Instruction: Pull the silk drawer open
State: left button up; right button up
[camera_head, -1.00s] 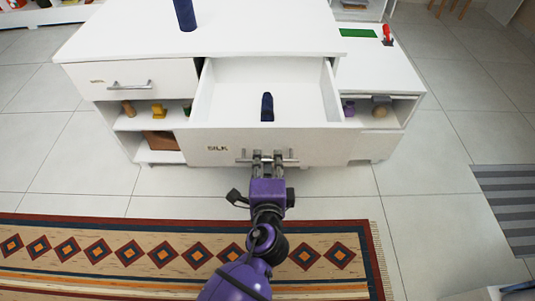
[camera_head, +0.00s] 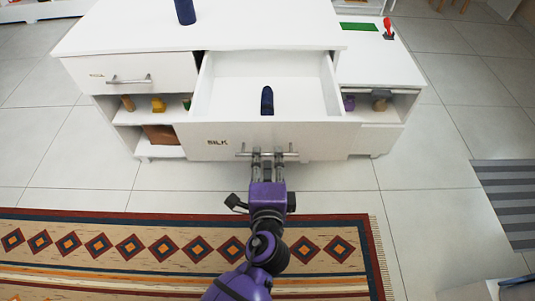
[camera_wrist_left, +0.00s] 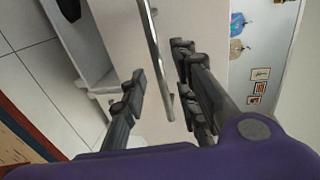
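The white silk drawer (camera_head: 217,142), lettered SILK, is pulled far out from the white cabinet in the head view. A dark blue upright item (camera_head: 267,101) is inside it. Its metal bar handle (camera_head: 242,154) also crosses the left wrist view (camera_wrist_left: 155,45). My left gripper (camera_head: 267,154) is at the handle's middle. Its fingers are spread, one on each side of the bar in the wrist view, with visible gaps beside the bar. It is open and does not grip the handle. My right gripper is out of view.
A second drawer (camera_head: 98,75) at the left is shut. A dark blue bottle (camera_head: 185,11) stands on the cabinet top (camera_head: 120,32). Open shelves below hold small items.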

pick_arm(q)
jog(key=s+r, duration=0.1)
jog(key=s, duration=0.8)
jog(key=shift+r, duration=0.4)
jog(key=shift+w, duration=0.1)
